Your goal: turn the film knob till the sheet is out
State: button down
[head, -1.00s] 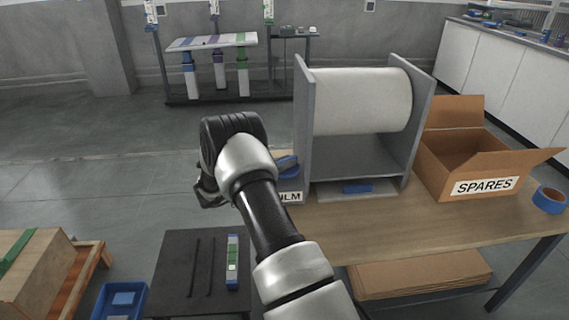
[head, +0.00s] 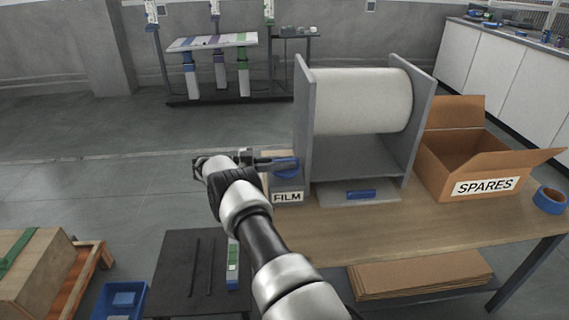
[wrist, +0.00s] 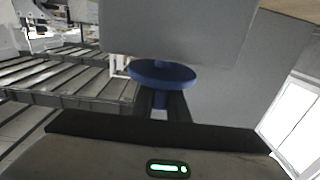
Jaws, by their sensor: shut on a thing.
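The film knob is a blue disc (head: 286,167) on the left side of the grey film dispenser, above the FILM label (head: 287,198). It also shows in the wrist view (wrist: 163,74). My gripper (head: 270,164) reaches it from the left. In the wrist view my gripper's dark fingers (wrist: 162,104) are shut on the blue stem under the disc. The white film roll (head: 362,101) sits between the dispenser's grey side plates. No film sheet can be made out. A blue block (head: 361,194) lies on the pale base at the dispenser's front.
An open cardboard box marked SPARES (head: 474,160) stands right of the dispenser, with a blue tape roll (head: 549,200) beside it. The wooden tabletop (head: 430,230) is clear in front. A dark stand (head: 180,285) is at lower left.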

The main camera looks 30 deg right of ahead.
aim_at(285, 159)
dwell(0.4)
jog(key=c, duration=1.7)
grip_release()
notch_tip(285, 159, up, 10)
jog(key=p, duration=0.3)
